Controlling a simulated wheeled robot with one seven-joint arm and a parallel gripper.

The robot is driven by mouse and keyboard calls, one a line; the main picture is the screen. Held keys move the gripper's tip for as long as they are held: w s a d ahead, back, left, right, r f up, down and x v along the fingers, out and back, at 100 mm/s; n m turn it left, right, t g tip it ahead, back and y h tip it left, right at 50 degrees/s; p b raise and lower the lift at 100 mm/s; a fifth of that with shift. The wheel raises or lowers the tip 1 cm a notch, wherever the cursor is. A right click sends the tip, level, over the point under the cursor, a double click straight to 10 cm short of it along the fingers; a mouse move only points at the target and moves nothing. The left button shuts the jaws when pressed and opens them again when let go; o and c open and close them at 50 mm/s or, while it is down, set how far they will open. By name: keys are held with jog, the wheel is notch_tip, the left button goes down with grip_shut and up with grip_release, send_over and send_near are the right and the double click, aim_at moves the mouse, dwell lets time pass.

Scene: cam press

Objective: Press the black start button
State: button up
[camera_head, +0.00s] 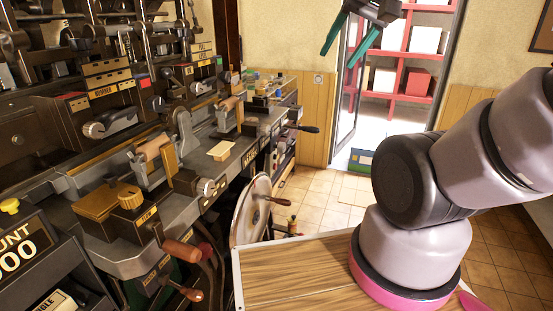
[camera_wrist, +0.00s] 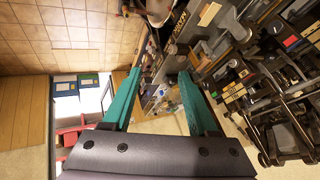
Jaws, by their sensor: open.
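My gripper (camera_head: 349,45) is at the top of the head view, in the air in front of the wall and doorway, apart from the machine. In the wrist view my gripper (camera_wrist: 160,75) has its two teal fingers spread, with nothing between them. The dark metal press machine (camera_head: 105,200) fills the left of the head view, with levers, wooden handles and labelled panels. It also shows at the upper right of the wrist view (camera_wrist: 222,48). I cannot make out a black start button in either view.
A wood-topped surface (camera_head: 290,275) lies at the lower middle. A round disc with a handle (camera_head: 250,212) stands beside the machine. Handles (camera_head: 182,250) stick out from its front. Red shelves (camera_head: 407,52) show through the doorway. The tiled floor (camera_head: 310,190) between is mostly clear.

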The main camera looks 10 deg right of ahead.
grip_shut()
dwell(1.5)
